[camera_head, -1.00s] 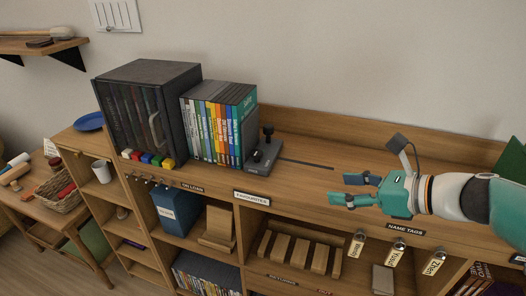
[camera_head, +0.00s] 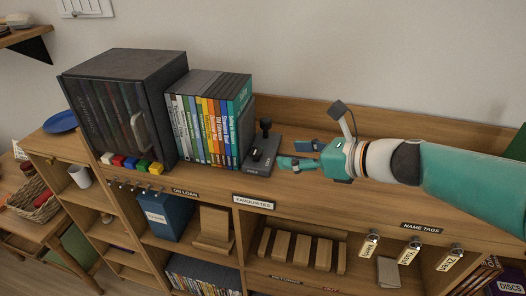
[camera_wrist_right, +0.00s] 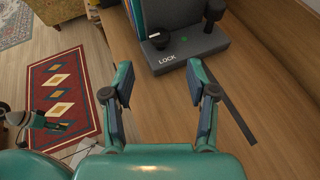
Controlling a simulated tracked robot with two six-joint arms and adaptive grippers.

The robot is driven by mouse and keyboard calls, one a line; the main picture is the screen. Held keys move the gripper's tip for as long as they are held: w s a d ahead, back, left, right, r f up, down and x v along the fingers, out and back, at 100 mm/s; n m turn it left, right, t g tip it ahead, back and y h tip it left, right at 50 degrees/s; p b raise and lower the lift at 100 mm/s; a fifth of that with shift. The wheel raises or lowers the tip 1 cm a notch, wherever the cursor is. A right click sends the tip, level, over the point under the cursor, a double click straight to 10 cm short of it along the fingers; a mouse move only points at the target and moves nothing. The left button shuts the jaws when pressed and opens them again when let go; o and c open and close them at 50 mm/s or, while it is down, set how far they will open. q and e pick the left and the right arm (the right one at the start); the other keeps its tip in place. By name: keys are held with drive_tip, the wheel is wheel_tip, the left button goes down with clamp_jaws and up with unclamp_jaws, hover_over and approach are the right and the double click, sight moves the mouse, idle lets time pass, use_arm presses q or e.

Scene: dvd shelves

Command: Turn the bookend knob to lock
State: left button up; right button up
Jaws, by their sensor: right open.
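The dark grey bookend (camera_head: 262,158) stands on the shelf top against the right end of the row of DVDs (camera_head: 212,118). A black knob (camera_head: 256,154) sits low on its base, and a taller black post with a round top (camera_head: 266,125) stands behind. In the right wrist view the knob (camera_wrist_right: 160,40) has a white mark, with a green dot beside it and the word LOCK on the base's front edge. My right gripper (camera_head: 290,154) is open and empty, just right of the bookend; its fingers (camera_wrist_right: 158,95) point at the base, apart from the knob.
A dark glass-fronted case (camera_head: 125,105) stands left of the DVDs, with coloured blocks (camera_head: 130,163) before it. A dark slot (camera_wrist_right: 228,105) runs along the wood beside the bookend.

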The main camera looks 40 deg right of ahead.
sight(260, 152)
drive_tip(key=b+x, duration=0.1)
drive_tip(key=x, duration=0.8)
drive_tip(key=shift+w+a, duration=0.1)
drive_tip(key=shift+w, duration=0.1)
drive_tip(key=shift+c, duration=0.2)
clamp_jaws()
